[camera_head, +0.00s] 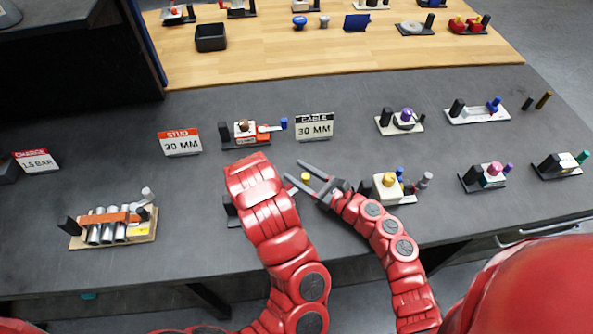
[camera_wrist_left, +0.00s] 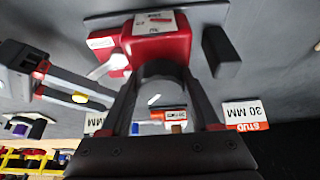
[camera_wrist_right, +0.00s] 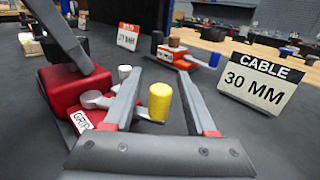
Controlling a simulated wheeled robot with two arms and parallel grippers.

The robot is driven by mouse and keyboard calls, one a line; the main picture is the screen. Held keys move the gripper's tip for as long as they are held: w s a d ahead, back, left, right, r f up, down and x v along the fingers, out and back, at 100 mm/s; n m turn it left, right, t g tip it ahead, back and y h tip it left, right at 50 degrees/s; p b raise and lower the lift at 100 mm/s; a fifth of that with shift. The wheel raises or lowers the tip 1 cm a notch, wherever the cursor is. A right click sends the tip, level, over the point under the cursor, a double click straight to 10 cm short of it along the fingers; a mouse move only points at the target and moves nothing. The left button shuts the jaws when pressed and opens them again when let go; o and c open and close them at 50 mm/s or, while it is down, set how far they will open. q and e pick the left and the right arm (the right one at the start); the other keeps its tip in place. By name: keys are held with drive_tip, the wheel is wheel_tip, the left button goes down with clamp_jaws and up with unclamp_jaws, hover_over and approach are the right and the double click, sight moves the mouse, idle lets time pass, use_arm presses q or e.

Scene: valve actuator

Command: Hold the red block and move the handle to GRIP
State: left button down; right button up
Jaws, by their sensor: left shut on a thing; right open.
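The red block (camera_wrist_right: 75,88) stands on a dark base and is mostly hidden by my left arm in the head view. It also shows in the left wrist view (camera_wrist_left: 160,45). My left gripper (camera_wrist_left: 160,85) is shut on it. A pale grey handle (camera_wrist_right: 97,99) reaches out from the block and carries a yellow knob (camera_wrist_right: 160,101), which also shows in the head view (camera_head: 305,178). A label reading GRIP (camera_wrist_right: 82,121), partly hidden, lies by the block. My right gripper (camera_head: 303,180) is open, with the knob between its fingers in view; contact cannot be told.
A stud sign (camera_head: 180,143) and a cable sign (camera_head: 314,127) stand behind, with another fixture (camera_head: 247,140) between them. A white-based fixture with a yellow part (camera_head: 388,186) stands close right of my right gripper.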

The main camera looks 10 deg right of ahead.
drive_tip(key=shift+w+a, duration=0.4)
drive_tip(key=shift+c, duration=0.4)
clamp_jaws()
drive_tip(key=shift+s, duration=0.1)
idle(0.7)
